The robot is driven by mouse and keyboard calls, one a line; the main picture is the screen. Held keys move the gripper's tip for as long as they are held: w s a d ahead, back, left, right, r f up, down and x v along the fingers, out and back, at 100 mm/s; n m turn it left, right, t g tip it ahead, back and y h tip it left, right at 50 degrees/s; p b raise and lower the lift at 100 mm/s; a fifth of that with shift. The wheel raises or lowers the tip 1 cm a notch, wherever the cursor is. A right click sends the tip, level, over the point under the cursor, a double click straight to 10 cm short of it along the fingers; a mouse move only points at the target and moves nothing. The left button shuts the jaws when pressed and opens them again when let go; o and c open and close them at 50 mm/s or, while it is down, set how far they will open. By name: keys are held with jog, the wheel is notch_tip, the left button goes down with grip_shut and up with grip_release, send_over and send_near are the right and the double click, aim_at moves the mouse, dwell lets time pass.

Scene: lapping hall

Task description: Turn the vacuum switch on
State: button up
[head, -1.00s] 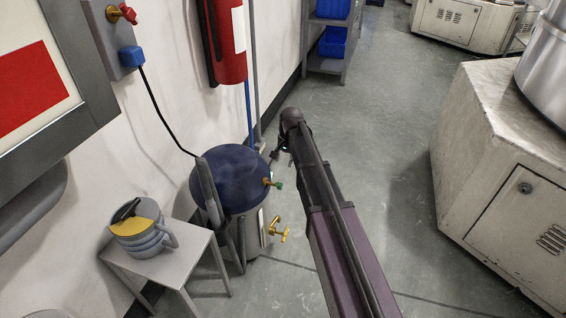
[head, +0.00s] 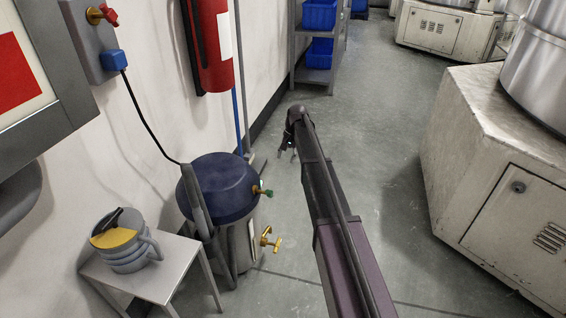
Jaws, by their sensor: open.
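The vacuum is most likely the grey drum with a dark blue lid (head: 222,186) that stands on the floor by the wall at lower left. A small green-tipped brass fitting (head: 264,191) sticks out of its right side near the lid, and a yellow tap handle (head: 271,240) is lower down. I cannot tell which part is the switch. My gripper (head: 288,154) is open and empty, pointing down to the right of the lid and apart from it. Its fingers are small in the head view.
A grey stool (head: 165,280) with a grey-blue jug (head: 126,240) stands left of the drum. A black cable runs from a blue plug (head: 115,60) on the wall down toward the drum. A fire extinguisher (head: 209,50) hangs above. A white machine (head: 500,165) stands at right; the floor between is clear.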

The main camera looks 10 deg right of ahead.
jog(key=shift+w+d+f, duration=0.25)
jog(key=shift+w+d, duration=0.2)
jog(key=shift+w, duration=0.15)
jog(key=shift+s, duration=0.1)
jog(key=s+a+n+h, duration=0.25)
jog(key=s+n, duration=0.25)
jog(key=s, duration=3.2)
notch_tip(320, 180, up, 33)
jog(key=p, duration=3.3)
jog(key=shift+s+d, duration=0.15)
jog(key=shift+d, duration=0.3)
